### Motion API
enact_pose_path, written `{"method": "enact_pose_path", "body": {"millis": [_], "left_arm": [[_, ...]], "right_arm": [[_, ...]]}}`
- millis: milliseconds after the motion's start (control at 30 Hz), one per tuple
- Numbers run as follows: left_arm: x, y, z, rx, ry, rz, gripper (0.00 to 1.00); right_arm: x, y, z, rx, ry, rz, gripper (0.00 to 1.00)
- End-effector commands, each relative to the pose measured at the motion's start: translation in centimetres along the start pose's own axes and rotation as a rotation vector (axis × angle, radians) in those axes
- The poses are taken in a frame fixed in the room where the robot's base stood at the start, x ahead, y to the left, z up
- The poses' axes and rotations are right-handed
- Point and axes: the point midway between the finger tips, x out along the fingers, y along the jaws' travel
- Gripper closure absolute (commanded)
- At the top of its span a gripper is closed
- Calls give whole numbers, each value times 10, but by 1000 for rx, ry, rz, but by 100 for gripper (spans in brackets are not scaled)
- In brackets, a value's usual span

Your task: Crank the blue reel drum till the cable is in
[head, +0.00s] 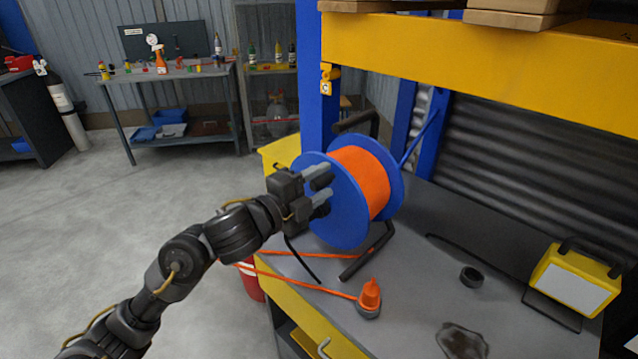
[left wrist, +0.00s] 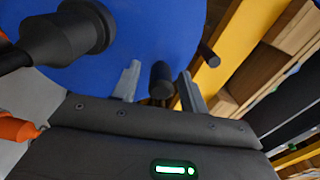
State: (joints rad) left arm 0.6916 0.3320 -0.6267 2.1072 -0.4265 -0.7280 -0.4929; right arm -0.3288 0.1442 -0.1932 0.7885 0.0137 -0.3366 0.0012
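The reel drum has blue flanges (head: 335,222) and orange cable (head: 362,178) wound between them. It stands on a black frame (head: 368,252) on the grey bench top. Loose orange cable (head: 310,286) runs across the bench corner to an orange plug (head: 370,297). My left gripper (head: 322,183) is at the near blue flange. In the left wrist view the gripper (left wrist: 160,88) has its fingers apart, with a black crank knob (left wrist: 160,78) between them and gaps on both sides. The blue flange (left wrist: 140,35) fills the background there. My right gripper is not in view.
A blue post (head: 318,100) and yellow beam (head: 470,65) rise behind the reel. The floor at left is clear.

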Motion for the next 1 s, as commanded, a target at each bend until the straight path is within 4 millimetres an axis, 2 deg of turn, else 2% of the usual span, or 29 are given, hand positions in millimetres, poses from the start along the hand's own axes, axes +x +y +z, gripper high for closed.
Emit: {"method": "enact_pose_path", "body": {"millis": [267, 367, 700, 833, 1000], "left_arm": [[-4, 0, 0, 1, 0, 0, 56], [-17, 0, 0, 2, 0, 0, 56], [-83, 0, 0, 3, -1, 1, 56], [-99, 1, 1, 1, -1, 1, 56], [-108, 0, 0, 0, 0, 0, 56]], "right_arm": [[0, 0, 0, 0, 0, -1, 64], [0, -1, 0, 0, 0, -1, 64], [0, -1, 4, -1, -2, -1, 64], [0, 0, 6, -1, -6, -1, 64], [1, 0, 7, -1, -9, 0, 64]]}}
